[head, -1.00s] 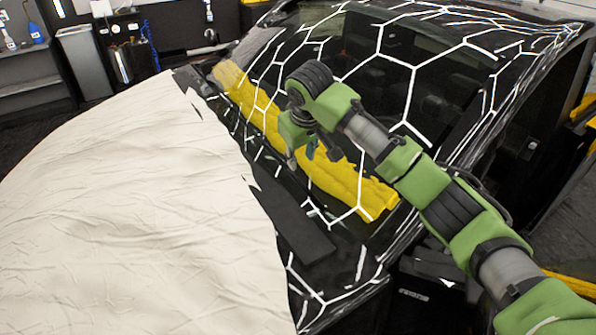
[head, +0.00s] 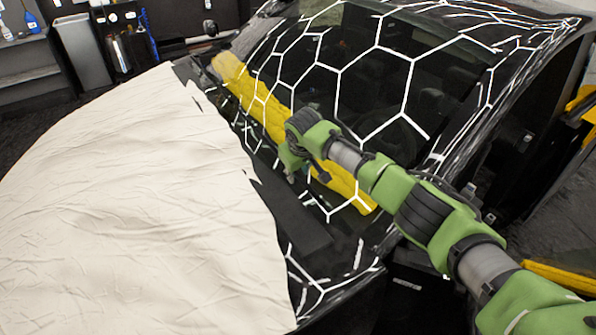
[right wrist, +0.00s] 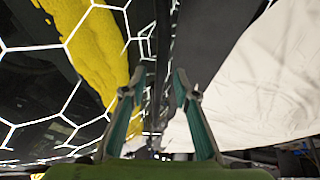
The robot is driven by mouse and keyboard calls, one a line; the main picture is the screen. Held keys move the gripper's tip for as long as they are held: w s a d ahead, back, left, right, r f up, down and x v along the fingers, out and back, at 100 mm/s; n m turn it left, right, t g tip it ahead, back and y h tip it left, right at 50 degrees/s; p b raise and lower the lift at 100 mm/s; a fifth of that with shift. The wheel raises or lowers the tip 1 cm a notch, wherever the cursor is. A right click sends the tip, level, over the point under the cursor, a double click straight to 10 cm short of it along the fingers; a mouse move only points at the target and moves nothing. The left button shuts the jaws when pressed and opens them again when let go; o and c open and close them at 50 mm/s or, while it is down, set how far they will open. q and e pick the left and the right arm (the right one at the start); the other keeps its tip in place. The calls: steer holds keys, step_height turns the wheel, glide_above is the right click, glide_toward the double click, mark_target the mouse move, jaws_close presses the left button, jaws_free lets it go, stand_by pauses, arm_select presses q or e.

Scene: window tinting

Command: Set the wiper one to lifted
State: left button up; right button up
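My right gripper (head: 292,172) is over the lower edge of the windshield (head: 375,85), at the base of the glass. In the right wrist view the gripper (right wrist: 154,88) has its two fingers apart. A thin dark bar that looks like the wiper (right wrist: 163,45) runs lengthwise between the fingers; I cannot tell whether either finger touches it. In the head view I cannot make the wiper out clearly near the gripper and dark cowl. My left gripper is not in view.
A yellow towel (head: 240,85) lies along the base of the glass, close to my right gripper. A pale cover (head: 130,200) drapes the hood. White hexagon lines cross the windshield. A shelf (head: 30,70) stands at the back left.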

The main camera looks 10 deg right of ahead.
jaws_close()
steer(key=shift+s+a+r+t+y, duration=0.15)
steer(key=shift+r+t+y, duration=0.15)
steer(key=shift+r+t, duration=0.1)
stand_by(0.4)
steer(key=shift+s+r+n+t+y, duration=0.3)
steer(key=shift+s+r+n+t, duration=0.1)
steer(key=shift+t, duration=0.1)
steer(key=shift+s+r+n+t+y+b, duration=0.15)
steer(key=shift+s+r+n+t+y, duration=0.25)
steer(key=shift+s+t+y, duration=0.25)
steer(key=shift+s+r+n+t+y+b, duration=0.25)
steer(key=shift+s+r+t+y, duration=0.25)
steer(key=shift+s, duration=0.25)
steer(key=shift+s+r+n+t+y+b, duration=0.1)
steer(key=shift+s+r+n+t+y, duration=0.3)
steer(key=shift+s+t, duration=0.3)
